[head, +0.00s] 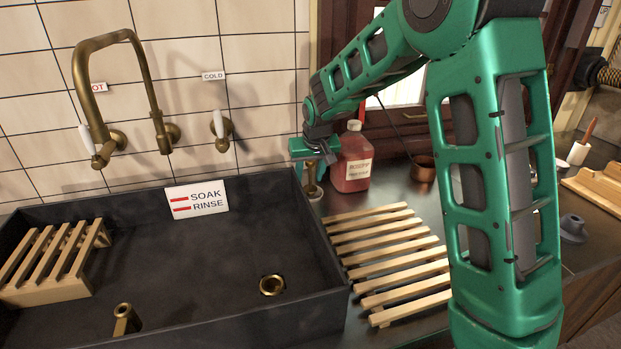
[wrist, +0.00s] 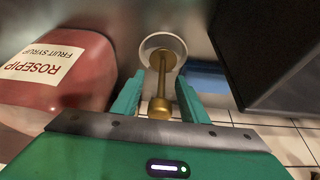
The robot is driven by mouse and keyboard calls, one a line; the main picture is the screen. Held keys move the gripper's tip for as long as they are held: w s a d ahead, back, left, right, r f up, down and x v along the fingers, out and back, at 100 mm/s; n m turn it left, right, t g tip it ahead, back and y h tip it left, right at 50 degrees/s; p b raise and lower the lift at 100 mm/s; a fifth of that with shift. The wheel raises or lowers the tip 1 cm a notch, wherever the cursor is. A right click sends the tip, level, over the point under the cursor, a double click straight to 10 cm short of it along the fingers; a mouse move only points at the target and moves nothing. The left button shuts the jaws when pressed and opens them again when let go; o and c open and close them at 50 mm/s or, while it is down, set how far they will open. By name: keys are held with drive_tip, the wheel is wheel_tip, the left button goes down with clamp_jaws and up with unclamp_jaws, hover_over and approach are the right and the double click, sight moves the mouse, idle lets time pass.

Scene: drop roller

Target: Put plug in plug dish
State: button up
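The brass plug (wrist: 160,88), with a round knob and a wider end, shows between my fingers in the wrist view. In the head view the plug (head: 312,178) stands roughly upright below my gripper (head: 316,158). Its lower end is at the small pale plug dish (head: 314,196), whose rim also shows in the wrist view (wrist: 152,42). The plug appears to stand in the dish; the exact contact is hard to see. My gripper (wrist: 160,100) is open around the plug, with a visible gap on the left side; the right finger is very close to it.
A red syrup bottle (head: 355,160) stands close to the right of my gripper. The dark sink (head: 200,262), with a brass drain (head: 272,285), is to the left. A wooden slatted rack (head: 390,255) lies on the counter in front. A copper pot (head: 423,170) stands farther right.

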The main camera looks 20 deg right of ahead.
drive_tip(key=v, duration=1.1)
drive_tip(key=s+d+m+g, duration=0.1)
drive_tip(key=s+d+m, duration=0.1)
drive_tip(key=s+d, duration=0.7)
drive_tip(key=s+d+m+g, duration=0.1)
drive_tip(key=s+d, duration=0.5)
drive_tip(key=s, duration=0.6)
drive_tip(key=s+d+f+m+g, duration=0.1)
drive_tip(key=s+f, duration=0.1)
drive_tip(key=s, duration=0.8)
drive_tip(key=s+d+f+m+g, duration=0.1)
drive_tip(key=s+d+f+m, duration=0.1)
drive_tip(key=s, duration=0.8)
drive_tip(key=shift+s+d+f+g, duration=0.3)
drive_tip(key=shift+s+f, duration=0.1)
drive_tip(key=shift+f, duration=0.35)
drive_tip(key=shift+w+f, duration=0.3)
drive_tip(key=shift+w, duration=0.4)
drive_tip(key=shift+c, duration=1.1)
drive_tip(key=shift+s, duration=0.15)
